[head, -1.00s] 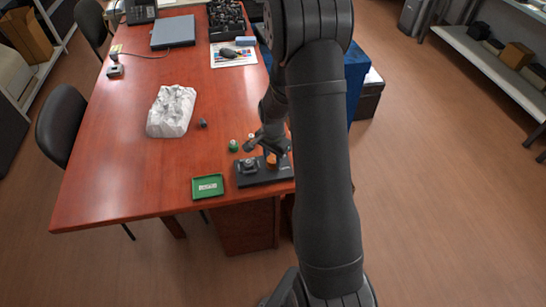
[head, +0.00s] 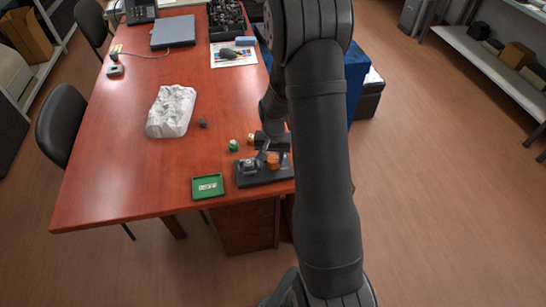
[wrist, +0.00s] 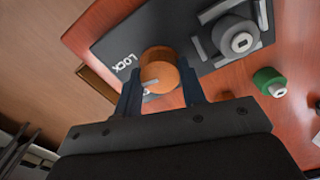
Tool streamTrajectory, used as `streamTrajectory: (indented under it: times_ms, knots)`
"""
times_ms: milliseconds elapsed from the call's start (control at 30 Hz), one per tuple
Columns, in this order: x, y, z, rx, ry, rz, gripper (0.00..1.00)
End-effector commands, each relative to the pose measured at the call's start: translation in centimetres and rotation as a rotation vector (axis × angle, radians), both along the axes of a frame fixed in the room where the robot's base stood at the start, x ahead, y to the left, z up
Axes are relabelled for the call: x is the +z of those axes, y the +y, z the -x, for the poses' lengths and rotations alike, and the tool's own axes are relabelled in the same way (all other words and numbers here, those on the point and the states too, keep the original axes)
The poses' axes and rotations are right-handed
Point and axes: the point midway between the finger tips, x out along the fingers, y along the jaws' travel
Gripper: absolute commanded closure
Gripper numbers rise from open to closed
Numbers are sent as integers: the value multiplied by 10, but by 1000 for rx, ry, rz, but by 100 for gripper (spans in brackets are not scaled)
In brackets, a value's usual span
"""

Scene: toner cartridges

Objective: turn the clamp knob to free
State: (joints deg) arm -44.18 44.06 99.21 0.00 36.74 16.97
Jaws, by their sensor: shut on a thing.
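The orange clamp knob (wrist: 160,76) stands on a dark base plate (wrist: 112,45) with the white word LOCK beside it. A pale pointer mark shows on the knob's face, directed to the lower left; other lettering near it is mostly hidden. My gripper (wrist: 161,92) is shut on the knob, one finger at each side. In the head view the knob (head: 272,160) sits at the right of the base plate (head: 249,180), with my gripper over it. A grey clamp with a round part (wrist: 236,38) is on the same plate.
A green tray (head: 207,187) lies left of the plate, near the table edge. A white moulded tray (head: 171,111) and a small dark part (head: 203,123) lie farther back. The table's left middle is clear.

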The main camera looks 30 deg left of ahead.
Motion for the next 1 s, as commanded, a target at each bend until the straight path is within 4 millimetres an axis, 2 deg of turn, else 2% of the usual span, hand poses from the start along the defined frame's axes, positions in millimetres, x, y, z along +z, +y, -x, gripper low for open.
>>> streamTrajectory:
  times_ms: [700, 1000]
  knots:
    - [0, 0, 0, 671, -1, -1, 86]
    - [0, 0, 0, 878, -1, -1, 86]
